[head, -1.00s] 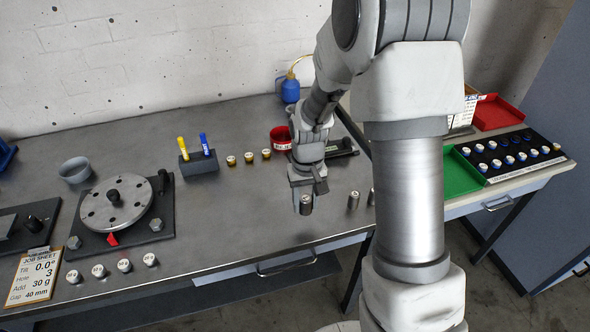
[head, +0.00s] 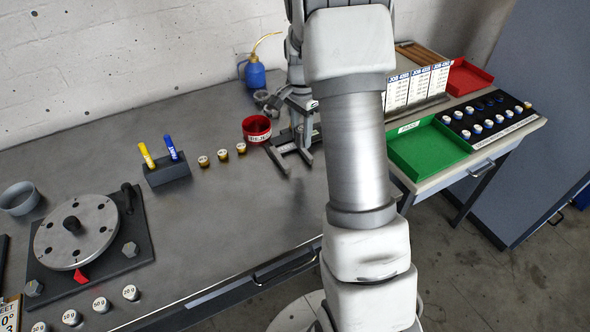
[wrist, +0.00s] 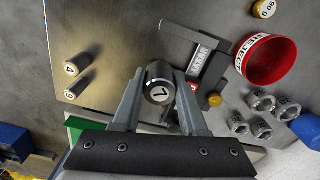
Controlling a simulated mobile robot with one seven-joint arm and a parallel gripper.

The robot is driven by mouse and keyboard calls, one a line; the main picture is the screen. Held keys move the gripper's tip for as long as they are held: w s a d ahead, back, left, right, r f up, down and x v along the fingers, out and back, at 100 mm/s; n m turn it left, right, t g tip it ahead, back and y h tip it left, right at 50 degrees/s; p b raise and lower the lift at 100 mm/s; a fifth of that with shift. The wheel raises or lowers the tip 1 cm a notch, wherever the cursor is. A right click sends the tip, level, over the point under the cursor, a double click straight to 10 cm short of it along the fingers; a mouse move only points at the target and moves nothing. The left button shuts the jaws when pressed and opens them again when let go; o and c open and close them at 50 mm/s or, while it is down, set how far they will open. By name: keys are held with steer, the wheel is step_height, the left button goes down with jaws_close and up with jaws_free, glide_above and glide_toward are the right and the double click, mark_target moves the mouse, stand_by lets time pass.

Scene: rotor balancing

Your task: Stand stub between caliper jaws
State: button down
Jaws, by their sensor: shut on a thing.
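My gripper (wrist: 159,75) is shut on a dark cylindrical stub (wrist: 158,90), whose pale end is marked 7. The caliper (wrist: 205,60) lies just right of the stub in the wrist view, with its two jaws apart. The stub appears beside the jaws there, and I cannot tell its height above the bench. In the head view the caliper (head: 279,160) is on the bench beside the red cup. My gripper is above it there, partly behind my arm, and the held stub cannot be made out.
Two more stubs (wrist: 76,68), marked 4 and 9, stand on the bench. A red reject cup (wrist: 265,60), several hex nuts (wrist: 260,128) and a blue bottle (head: 255,74) are close to the caliper. A green tray (head: 430,147) is at the right.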

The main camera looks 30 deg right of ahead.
mark_target(297, 144)
steer(key=d+r+m+b, duration=0.2)
steer(key=d+r+m, duration=0.1)
steer(key=d+m, duration=0.7)
steer(key=a+f, duration=0.2)
steer(key=a, duration=0.1)
steer(key=a+f+b, duration=0.1)
steer(key=a+f, duration=0.1)
steer(key=a, duration=0.2)
steer(key=a+f, duration=0.2)
steer(key=a, duration=0.2)
steer(key=shift+w+f+b, duration=0.2)
steer(key=shift+f+b, duration=0.1)
steer(key=shift+f, duration=0.1)
steer(key=shift+a+f+b, duration=0.15)
steer(key=shift+f+b, duration=0.25)
steer(key=shift+f, duration=1.6)
steer(key=shift+f, duration=0.2)
steer(key=shift+c, duration=2.2)
jaws_free()
steer(key=shift+r, duration=0.1)
